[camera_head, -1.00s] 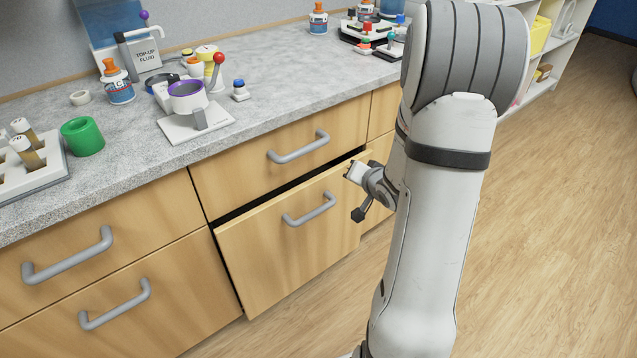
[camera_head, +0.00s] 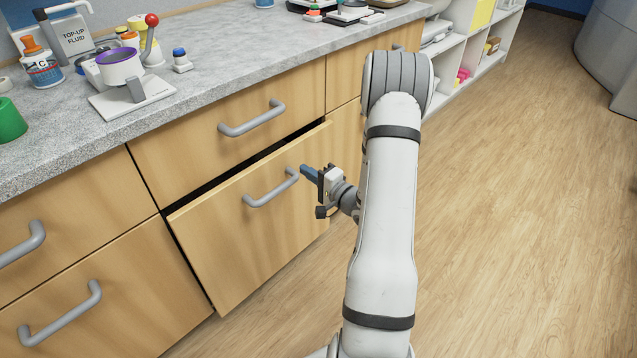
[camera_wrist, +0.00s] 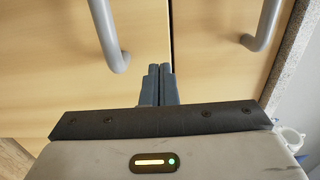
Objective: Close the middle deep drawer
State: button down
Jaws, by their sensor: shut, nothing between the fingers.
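The middle deep drawer (camera_head: 245,225) is a light wood front with a grey bar handle (camera_head: 271,190). It stands a little out from the cabinet, with a dark gap along its top and left edges. My gripper (camera_head: 304,170) is shut and empty, near the right end of that handle and in front of the drawer's upper right part. In the wrist view the two blue-grey fingertips (camera_wrist: 160,70) are together, pointing at the wood fronts beside a grey handle (camera_wrist: 108,35). I cannot tell whether the fingertips touch the drawer.
A shallower drawer (camera_head: 225,125) above sits flush, with its own handle. More drawers are at the left. The grey counter (camera_head: 215,75) carries a white stand (camera_head: 130,95), bottles and a green cup (camera_head: 10,120). Wood floor (camera_head: 490,220) is clear at the right.

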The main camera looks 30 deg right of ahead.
aim_at(283, 155)
jog(key=b+x, duration=0.1)
jog(key=x, duration=0.6)
jog(key=x, duration=0.4)
jog(key=shift+w+a, duration=0.1)
jog(key=shift+w, duration=0.1)
jog(key=shift+w+r, duration=0.1)
jog(key=shift+r, duration=0.05)
jog(key=shift+a, duration=0.1)
